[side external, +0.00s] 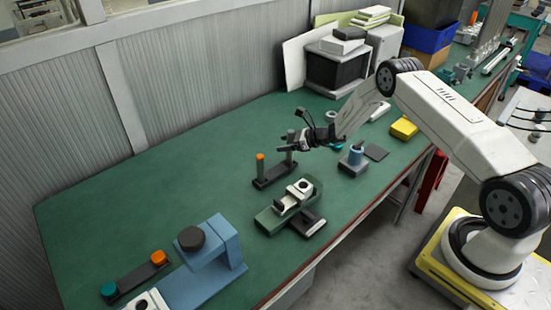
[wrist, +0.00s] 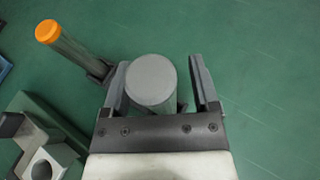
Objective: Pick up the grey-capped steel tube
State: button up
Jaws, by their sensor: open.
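The grey-capped tube (wrist: 152,80) shows from above in the wrist view, its round grey cap between the two fingers of my gripper (wrist: 160,80). The fingers are open, with a visible gap on the right side of the cap; the left finger lies close to it. In the side view the grey-capped tube (side external: 290,139) stands upright at the right end of a dark holder (side external: 273,176), and my gripper (side external: 287,147) is at its upper part. An orange-capped tube (side external: 260,164) stands at the holder's left end; it also shows in the wrist view (wrist: 48,34).
A green vise-like fixture (side external: 268,221) stands in front of the holder. A blue-bodied device (side external: 228,245) and a second dark holder (side external: 137,281) with orange and teal caps are at lower left. The green table (side external: 150,200) is clear at left.

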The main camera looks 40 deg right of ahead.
grip_shut()
jog(key=shift+r, duration=0.2)
dwell(0.3)
jog(key=s+a+r, duration=0.2)
jog(key=s+r, duration=1)
jog(key=s, duration=0.1)
jog(key=shift+s+a+r, duration=0.15)
jog(key=shift+s+r, duration=0.2)
jog(key=shift+s, duration=0.05)
dwell(0.3)
dwell(0.5)
